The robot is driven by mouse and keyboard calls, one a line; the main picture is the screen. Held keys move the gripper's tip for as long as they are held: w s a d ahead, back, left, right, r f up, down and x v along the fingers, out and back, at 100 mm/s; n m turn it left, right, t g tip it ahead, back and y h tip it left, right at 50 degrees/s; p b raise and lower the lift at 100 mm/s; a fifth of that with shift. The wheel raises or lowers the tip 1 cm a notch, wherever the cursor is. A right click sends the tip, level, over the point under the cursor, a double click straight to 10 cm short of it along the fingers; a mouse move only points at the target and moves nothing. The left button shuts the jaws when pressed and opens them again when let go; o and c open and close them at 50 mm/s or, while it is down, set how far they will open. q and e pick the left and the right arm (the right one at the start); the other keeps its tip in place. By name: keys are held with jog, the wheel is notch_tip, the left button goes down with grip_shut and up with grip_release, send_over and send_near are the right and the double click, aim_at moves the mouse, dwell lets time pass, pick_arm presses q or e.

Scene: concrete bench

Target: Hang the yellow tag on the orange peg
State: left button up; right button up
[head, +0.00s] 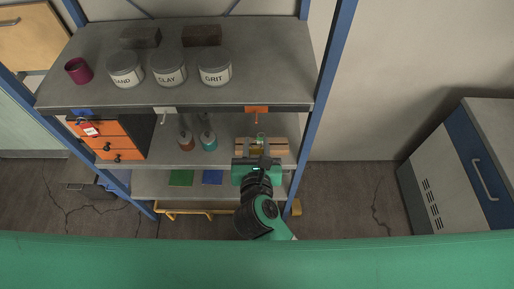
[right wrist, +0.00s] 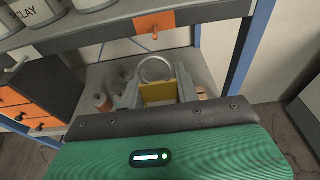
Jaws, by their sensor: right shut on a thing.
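The yellow tag (right wrist: 157,93) is upright between the grey fingers of my right gripper (head: 258,148), which is shut on it. Its pale ring (right wrist: 157,70) sticks up above the fingers. The orange peg (head: 256,119) projects from an orange plate on the front edge of the upper shelf. In the right wrist view the orange peg (right wrist: 155,34) is above and beyond the ring, with a clear gap between them. In the head view the tag is small and partly hidden by my gripper. My left gripper is out of view.
A white peg (head: 164,120) and a blue one (head: 84,121) sit on the same edge. Orange drawers (head: 118,142) and two bottles (head: 208,140) stand below; labelled jars (head: 215,70) stand above. A blue post (head: 325,95) rises at the right. A wooden piece (head: 281,148) lies behind my gripper.

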jog(key=x, duration=0.8)
jog(key=shift+w+r+b, duration=0.2)
jog(key=shift+w+b, duration=0.1)
jog(key=shift+w, duration=0.05)
dwell(0.4)
dwell(0.6)
jog(key=o, duration=1)
jog(key=shift+o, duration=0.2)
